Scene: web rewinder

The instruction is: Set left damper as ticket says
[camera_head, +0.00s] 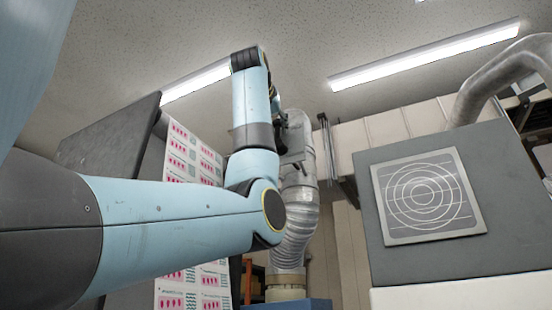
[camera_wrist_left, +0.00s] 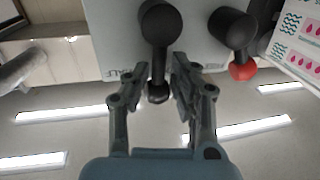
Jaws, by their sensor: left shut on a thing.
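In the left wrist view, which is upside down, a black-knobbed lever (camera_wrist_left: 158,28) stands out from a pale grey panel (camera_wrist_left: 90,22). My left gripper (camera_wrist_left: 157,78) has its two fingers on either side of this lever and is shut on it. A second dark lever with a red end (camera_wrist_left: 242,70) is to the right, apart from my fingers. Lettering on the panel is inverted and partly covered, so I cannot read it whole. In the head view my left gripper (camera_head: 277,104) is mostly hidden behind my arm, by the silver duct (camera_head: 300,195). No ticket can be made out.
A printed web with pink marks (camera_head: 180,142) hangs behind my left arm beside a dark panel (camera_head: 105,140). A grey cabinet with a round grille (camera_head: 425,196) stands at the right. Ceiling lights (camera_head: 425,55) are above. The space between duct and cabinet looks open.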

